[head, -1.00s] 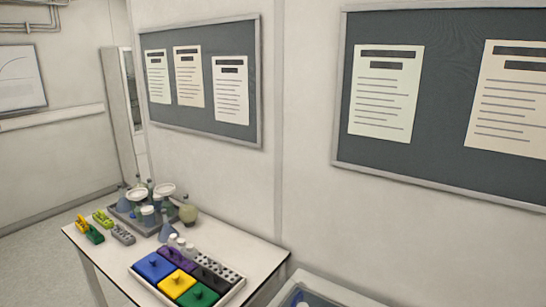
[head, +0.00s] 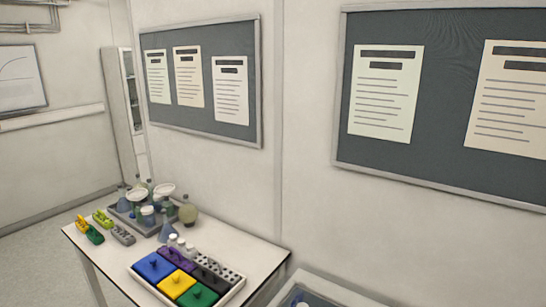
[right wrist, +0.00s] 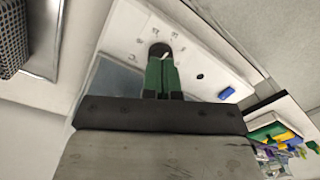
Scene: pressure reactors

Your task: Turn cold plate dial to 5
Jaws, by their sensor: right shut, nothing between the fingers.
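In the right wrist view a dark round dial (right wrist: 156,46) sits on a white panel (right wrist: 123,36), with small printed marks around it. The marks are too small to read, so the dial's setting cannot be told. My right gripper (right wrist: 161,60) has green fingers, shut with nothing between them. Its fingertips are at the dial and overlap its lower part. I cannot tell whether they touch it. My left gripper is in neither view.
A small black knob (right wrist: 199,76) and a blue part (right wrist: 227,92) are on the same panel. In the head view a white table (head: 258,250) holds a tray of glassware (head: 120,214) and coloured boxes (head: 154,266). Notice boards (head: 300,130) hang on the wall.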

